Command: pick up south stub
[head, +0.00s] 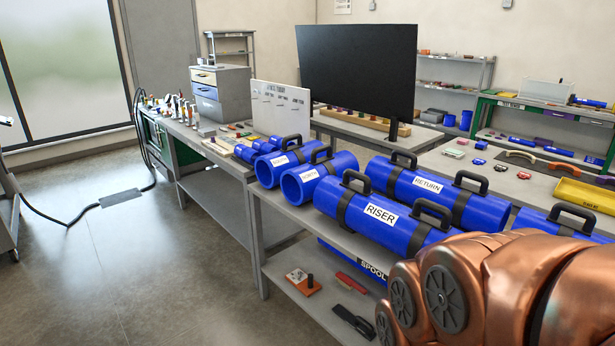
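Two short blue pipe stubs with black handles lie side by side on the grey cart top. The nearer stub (338,163) has a white label ending in what looks like "TH". The farther stub (264,174) also has a white label. Both labels are too small to read surely, so I cannot tell which is the south stub. Both have open ends facing front left. My copper arm fills the lower right. My gripper is out of view.
The long blue RISER pipe (336,203) and RETURN pipe (428,197) lie right of the stubs, handles up. Smaller blue pieces (246,153) lie behind. A black screen (357,72) stands beyond. A lower shelf (322,304) holds tools. The floor at left is mostly clear.

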